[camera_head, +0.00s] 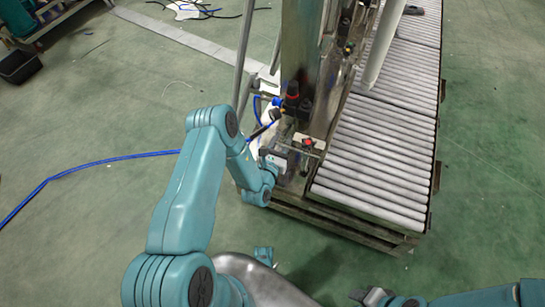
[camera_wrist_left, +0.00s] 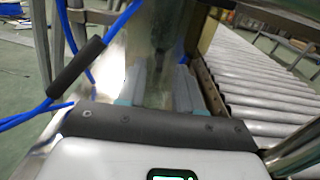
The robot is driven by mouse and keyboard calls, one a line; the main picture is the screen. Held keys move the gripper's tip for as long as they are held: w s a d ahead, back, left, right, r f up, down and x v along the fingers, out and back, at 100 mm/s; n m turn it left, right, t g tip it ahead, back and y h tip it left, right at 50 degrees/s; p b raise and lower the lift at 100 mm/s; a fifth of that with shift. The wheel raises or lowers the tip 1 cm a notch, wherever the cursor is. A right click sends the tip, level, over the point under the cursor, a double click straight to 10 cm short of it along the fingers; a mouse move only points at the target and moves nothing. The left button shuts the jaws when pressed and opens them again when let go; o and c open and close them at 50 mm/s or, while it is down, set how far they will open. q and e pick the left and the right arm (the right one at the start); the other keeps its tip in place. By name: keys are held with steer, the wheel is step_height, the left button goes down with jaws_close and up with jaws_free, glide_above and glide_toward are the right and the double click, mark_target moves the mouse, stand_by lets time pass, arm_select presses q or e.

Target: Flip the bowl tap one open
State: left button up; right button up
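Black air-line fittings with red parts (camera_head: 292,98) stand on the machine's side by the metal column, with blue hose at them. A small red-topped part (camera_head: 308,143) sits lower, near the roller bed's corner. I cannot tell which of these parts is the bowl tap. My left gripper (camera_head: 284,153) is beside these fittings, its fingers hard to make out there. In the left wrist view my left gripper (camera_wrist_left: 160,88) has its two grey fingers apart, with nothing seen held, facing a shiny metal surface. My right gripper (camera_head: 368,296) is low at the bottom edge, its fingers unclear.
A roller conveyor (camera_head: 375,165) runs to the back right; its rollers also show in the wrist view (camera_wrist_left: 250,85). A blue hose (camera_head: 110,160) lies across the green floor at left. In the wrist view, blue hose with a black sleeve (camera_wrist_left: 75,75) passes close left of the fingers.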

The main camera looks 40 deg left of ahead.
arm_select(q)
steer(key=p+v, duration=0.9)
steer(key=v, duration=0.5)
steer(key=shift+s, duration=0.25)
steer(key=shift+d, duration=0.1)
